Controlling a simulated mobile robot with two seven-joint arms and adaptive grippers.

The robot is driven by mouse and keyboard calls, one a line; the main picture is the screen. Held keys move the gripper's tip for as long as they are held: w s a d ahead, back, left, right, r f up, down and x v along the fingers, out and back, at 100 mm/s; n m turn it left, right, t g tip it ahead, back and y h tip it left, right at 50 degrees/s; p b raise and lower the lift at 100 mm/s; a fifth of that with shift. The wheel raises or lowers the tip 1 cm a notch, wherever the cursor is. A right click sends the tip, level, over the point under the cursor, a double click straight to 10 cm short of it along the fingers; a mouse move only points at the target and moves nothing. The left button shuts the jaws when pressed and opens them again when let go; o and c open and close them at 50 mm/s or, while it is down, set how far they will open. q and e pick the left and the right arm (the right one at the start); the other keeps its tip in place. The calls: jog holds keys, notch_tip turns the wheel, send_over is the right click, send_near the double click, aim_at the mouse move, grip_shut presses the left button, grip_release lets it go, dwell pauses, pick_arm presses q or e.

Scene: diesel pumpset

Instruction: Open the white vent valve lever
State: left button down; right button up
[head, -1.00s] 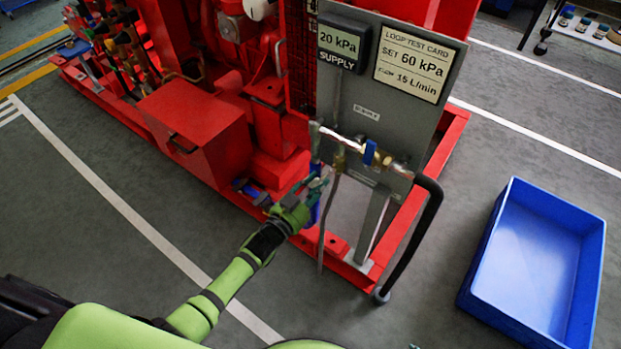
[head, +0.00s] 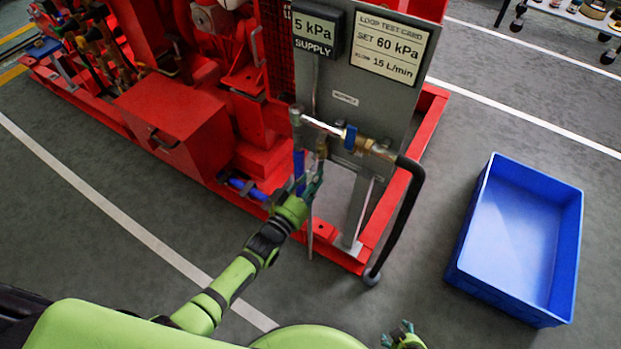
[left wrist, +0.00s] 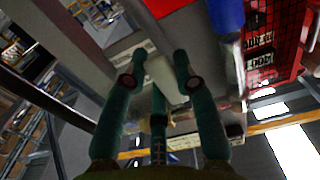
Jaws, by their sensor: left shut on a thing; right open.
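My left gripper (head: 312,186) is at the pipework on the front of the grey panel (head: 376,104). In the left wrist view its green fingers (left wrist: 160,66) are shut on a white piece, the vent valve lever (left wrist: 165,78). In the head view the lever is hidden by the gripper, so its angle cannot be told there. A blue handle (head: 298,166) hangs just left of the gripper, and another blue handle (head: 350,138) sits on the horizontal pipe. The supply display (head: 316,34) reads 5 kPa. My right gripper (head: 401,336) is open and empty at the bottom edge.
The card (head: 388,46) on the panel says set 60 kPa. A black hose (head: 404,214) curves down from the pipe to the right. The red pumpset frame (head: 426,130) surrounds the panel. A blue bin (head: 518,245) is on the floor at right. The floor between is clear.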

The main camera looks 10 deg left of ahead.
pick_arm(q)
jog(key=shift+d, duration=0.1)
jog(key=c, duration=0.9)
grip_release()
jog(key=shift+c, duration=0.2)
jog(key=v, duration=1.2)
